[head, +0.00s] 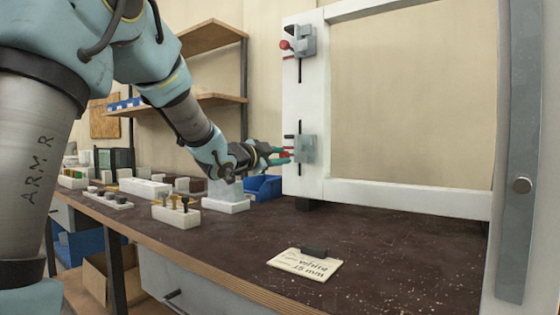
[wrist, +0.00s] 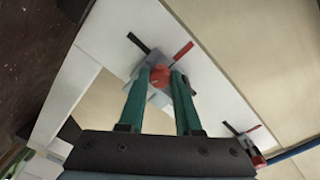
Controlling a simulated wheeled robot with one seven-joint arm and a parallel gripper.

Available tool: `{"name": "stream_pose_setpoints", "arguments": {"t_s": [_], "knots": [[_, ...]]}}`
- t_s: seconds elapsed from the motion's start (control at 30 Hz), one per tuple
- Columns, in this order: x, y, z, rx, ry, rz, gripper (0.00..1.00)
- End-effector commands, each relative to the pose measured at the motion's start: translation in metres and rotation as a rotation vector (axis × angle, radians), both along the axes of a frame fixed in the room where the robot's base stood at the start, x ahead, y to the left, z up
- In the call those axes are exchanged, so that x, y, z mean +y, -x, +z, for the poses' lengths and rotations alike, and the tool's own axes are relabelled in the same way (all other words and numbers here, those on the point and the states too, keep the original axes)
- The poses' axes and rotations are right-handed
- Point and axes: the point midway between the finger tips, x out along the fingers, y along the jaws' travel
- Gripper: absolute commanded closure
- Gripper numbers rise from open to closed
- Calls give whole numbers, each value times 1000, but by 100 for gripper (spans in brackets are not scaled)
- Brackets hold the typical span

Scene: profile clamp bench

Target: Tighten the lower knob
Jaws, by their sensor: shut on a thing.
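The lower clamp (head: 306,148) is a grey block on the white upright of a frame. Its red knob lies between the green fingers of my gripper (head: 282,154), which reaches it from the left. In the wrist view the round red knob (wrist: 160,76) sits between the fingertips of my gripper (wrist: 160,84), and the fingers are shut on it. Part of the clamp's grey body is hidden behind the knob and fingers. The upper clamp (head: 304,41) has its own red knob (head: 285,45), apart from my gripper.
The white frame (head: 410,199) stands on the dark bench top (head: 400,240). A card (head: 304,263) with a dark block lies in front. Several holders with small parts, such as a white block with knobs (head: 176,215), stand at left. A blue bin (head: 264,187) is behind my gripper.

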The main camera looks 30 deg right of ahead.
Motion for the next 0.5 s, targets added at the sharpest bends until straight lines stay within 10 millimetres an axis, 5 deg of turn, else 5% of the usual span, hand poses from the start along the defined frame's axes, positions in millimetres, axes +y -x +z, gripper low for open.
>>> {"name": "stream_pose_setpoints", "arguments": {"t_s": [0.33,0.37,0.5], "knots": [[0,0,1,-4,-1,0,100],[0,0,1,-4,-1,0,66],[0,0,1,-3,0,0,50]]}}
